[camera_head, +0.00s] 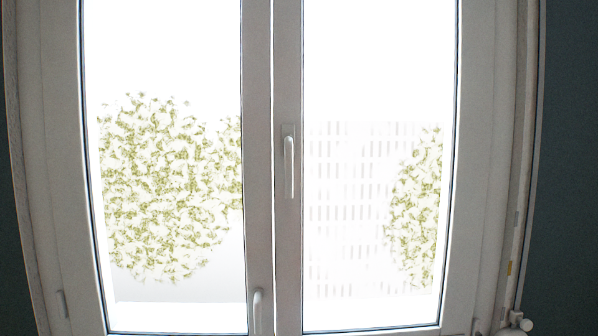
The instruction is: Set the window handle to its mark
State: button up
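A white window handle (289,166) sits on the middle upright of a two-sash window, on its backplate. Its lever points straight down. A second, similar white handle (257,311) is lower and a little to the left, cut close to the bottom edge of the picture. I cannot make out a mark beside either handle. My gripper is not in this view.
The white window frame (485,150) fills most of the view, with bright panes showing green foliage and a pale building. White rounded parts (515,322) show at lower right. Dark walls (570,150) flank it.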

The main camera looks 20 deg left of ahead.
aim_at(288, 140)
jog(key=k, duration=1.3)
jog(key=u, duration=0.15)
jog(key=i, duration=0.65)
jog(key=u, duration=0.6)
jog(key=i, duration=0.55)
jog(key=u, duration=0.7)
jog(key=i, duration=0.5)
jog(key=u, duration=0.4)
